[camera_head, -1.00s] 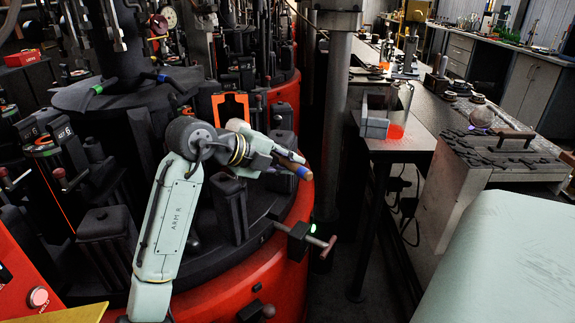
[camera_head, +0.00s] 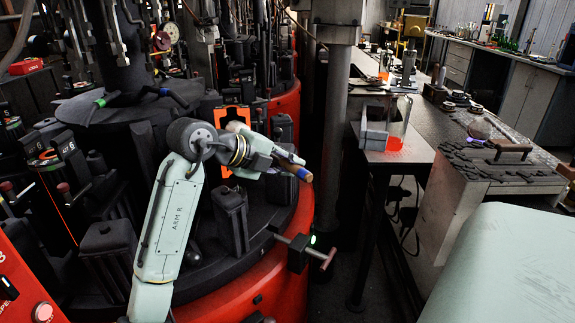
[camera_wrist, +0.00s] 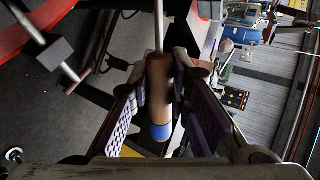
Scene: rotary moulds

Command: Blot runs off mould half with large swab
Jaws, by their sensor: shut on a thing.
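My gripper (camera_head: 288,164) is shut on the swab's wooden handle (camera_wrist: 158,85), which has a blue end (camera_wrist: 159,132). In the wrist view the handle lies between the two ridged fingers, and a thin pale rod runs from it out of the top of the picture. The swab's head is hidden in both views. In the head view the handle's blue end (camera_head: 302,173) points right. An orange-framed mould (camera_head: 229,119) stands just behind and left of my gripper on the dark rotary table (camera_head: 270,215). Its inner face is partly covered by my wrist.
Several black mould blocks (camera_head: 232,216) stand around the table. A clamp with a T-handle (camera_head: 300,251) juts from its red rim. A grey column (camera_head: 343,130) rises behind. A small stand (camera_head: 412,156) holds a clear vessel with orange liquid (camera_head: 395,138). A dark aisle lies right of the rim.

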